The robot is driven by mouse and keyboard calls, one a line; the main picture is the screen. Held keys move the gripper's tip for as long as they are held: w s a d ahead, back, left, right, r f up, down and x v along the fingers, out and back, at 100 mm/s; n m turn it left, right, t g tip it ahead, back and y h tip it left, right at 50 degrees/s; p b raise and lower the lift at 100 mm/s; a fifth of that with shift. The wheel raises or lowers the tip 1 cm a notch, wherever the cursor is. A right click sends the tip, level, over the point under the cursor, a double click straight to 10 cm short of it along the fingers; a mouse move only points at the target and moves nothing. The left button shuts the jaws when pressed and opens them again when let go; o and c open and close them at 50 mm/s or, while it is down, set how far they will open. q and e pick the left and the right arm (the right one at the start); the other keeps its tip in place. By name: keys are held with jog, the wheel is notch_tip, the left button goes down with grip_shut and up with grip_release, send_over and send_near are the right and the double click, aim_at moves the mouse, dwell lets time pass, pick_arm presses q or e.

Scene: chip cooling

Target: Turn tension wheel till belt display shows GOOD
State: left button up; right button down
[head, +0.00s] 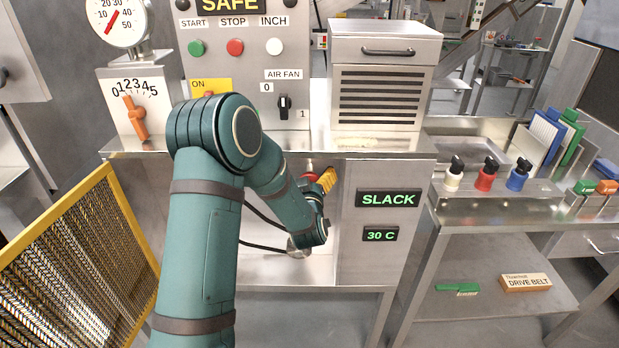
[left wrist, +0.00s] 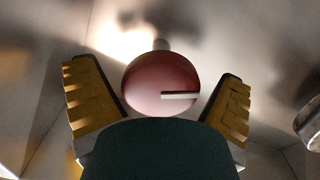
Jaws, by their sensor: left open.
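The belt display (head: 388,199) reads SLACK in green letters on the machine's front panel. The tension wheel appears to be the red round knob (left wrist: 160,84) with a white line in the left wrist view; the line points right. In the head view only a small red part (head: 309,176) shows inside the recess, mostly hidden by my arm. My left gripper (left wrist: 158,92) is open, with one yellow finger on each side of the red knob and gaps between. It also shows in the head view (head: 326,180) inside the recess. My right gripper is not in view.
A second display (head: 380,234) reads 30 C. Above are START, STOP and INCH buttons and an AIR FAN switch (head: 284,106). A yellow-framed mesh guard (head: 75,265) stands at left. A side bench (head: 500,210) with bottles and brushes stands at right.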

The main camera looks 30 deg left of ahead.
pick_arm(q)
jog(key=shift+w+a, duration=0.1)
jog(key=shift+w, duration=0.1)
jog(key=c, duration=1.2)
jog(key=shift+c, duration=0.2)
jog(key=shift+f+m, duration=0.15)
jog(key=shift+m, duration=0.25)
